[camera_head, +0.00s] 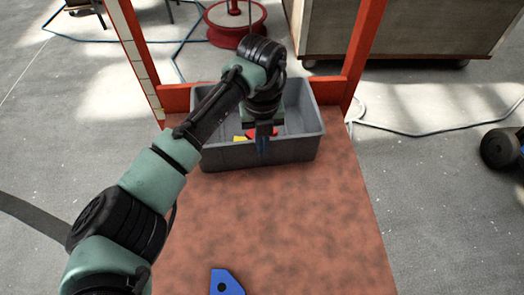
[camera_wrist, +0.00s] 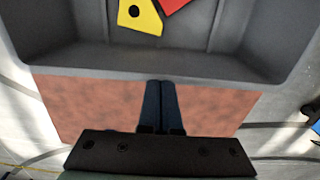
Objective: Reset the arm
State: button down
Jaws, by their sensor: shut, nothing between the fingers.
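My gripper (camera_head: 263,143) is over the front part of the grey bin (camera_head: 300,150) in the head view, pointing down. In the wrist view its two dark blue fingers (camera_wrist: 160,100) are together with nothing between them, seen against the bin's near wall and the reddish board. My arm reaches in from the lower left of the head view, bent at the elbow above the bin.
The bin holds a yellow piece (camera_wrist: 140,16) and a red piece (camera_wrist: 172,5). It stands on the reddish board (camera_head: 280,220) before an orange frame (camera_head: 360,60). A blue piece (camera_head: 226,282) lies at the board's near edge. The board's middle is clear.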

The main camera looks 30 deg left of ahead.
notch_tip(320, 180, up, 6)
jog(key=p, duration=0.1)
jog(key=w+d+r+n+t+h, duration=0.1)
jog(key=w+d+r+n+t, duration=0.1)
jog(key=w+d+r+t, duration=0.35)
jog(key=w+d+r+n+t+h, duration=0.1)
jog(key=w+d+r+n+t, duration=0.15)
jog(key=w+d+r, duration=0.65)
jog(key=s+d+r+n+t+h, duration=0.15)
jog(key=d+r+n+t, duration=0.25)
jog(key=d+r, duration=0.45)
jog(key=s+d+r+n+t+h, duration=0.1)
jog(key=s+r+n+t, duration=0.35)
jog(key=r, duration=0.45)
jog(key=s+d+r+n+t+h, duration=0.1)
jog(key=s+d+r+n+t, duration=0.25)
jog(key=r, duration=0.55)
jog(key=s+a+r+n+t+y, duration=0.3)
jog(key=s+r+n+t, duration=0.1)
jog(key=s+n, duration=0.15)
jog(key=s+a+r+n+t+y, duration=0.25)
jog(key=s+a+r+n, duration=0.2)
jog(key=s, duration=0.25)
notch_tip(320, 180, up, 31)
jog(key=n+p, duration=0.2)
jog(key=p, duration=2.9)
jog(key=shift+s+t, duration=0.35)
jog(key=shift+t, duration=0.1)
